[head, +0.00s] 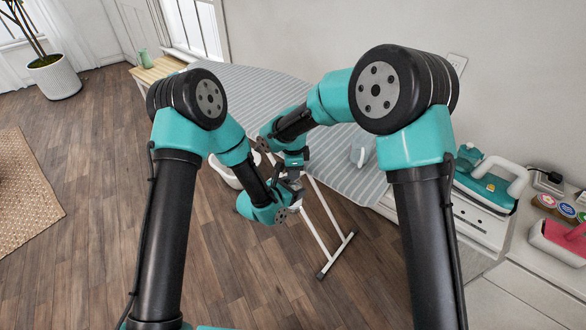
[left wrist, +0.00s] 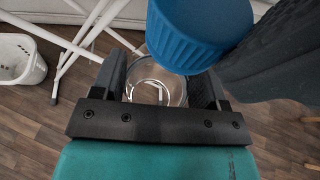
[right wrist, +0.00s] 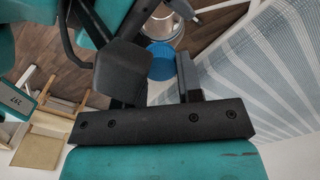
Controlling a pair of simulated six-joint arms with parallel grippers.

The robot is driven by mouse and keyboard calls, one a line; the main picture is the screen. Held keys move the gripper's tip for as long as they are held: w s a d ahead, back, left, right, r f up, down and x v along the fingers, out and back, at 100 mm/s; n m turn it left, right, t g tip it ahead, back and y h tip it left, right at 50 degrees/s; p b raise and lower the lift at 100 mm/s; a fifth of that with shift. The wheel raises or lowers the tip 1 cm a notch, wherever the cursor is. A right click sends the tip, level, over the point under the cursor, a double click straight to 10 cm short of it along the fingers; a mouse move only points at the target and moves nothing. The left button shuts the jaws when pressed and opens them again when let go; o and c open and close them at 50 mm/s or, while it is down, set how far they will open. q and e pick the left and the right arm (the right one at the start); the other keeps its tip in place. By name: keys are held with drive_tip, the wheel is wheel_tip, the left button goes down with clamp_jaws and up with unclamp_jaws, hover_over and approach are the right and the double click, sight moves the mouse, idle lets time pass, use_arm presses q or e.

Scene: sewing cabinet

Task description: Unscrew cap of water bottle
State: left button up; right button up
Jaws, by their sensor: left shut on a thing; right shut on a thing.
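A clear bottle (left wrist: 140,74) stands between the fingers of my left gripper (left wrist: 160,92), which is shut on it. I look into its round top. The blue ribbed cap (left wrist: 195,38) is large and close in the left wrist view, above and to one side of the bottle's top, and looks apart from it. My right gripper (right wrist: 155,75) is shut on the cap, which also shows in the right wrist view (right wrist: 162,62) with the bottle (right wrist: 164,28) beyond it. In the head view both grippers meet near the middle, where the bottle and cap are mostly hidden.
A striped ironing board (head: 265,90) stands behind and right of the grippers, its white legs (head: 328,225) below. A white basket (left wrist: 20,60) is on the floor.

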drive_tip(key=n, duration=0.7)
drive_tip(key=o, duration=1)
drive_tip(key=shift+r, duration=0.15)
drive_tip(key=shift+r, duration=2.15)
drive_tip(key=shift+c, duration=0.3)
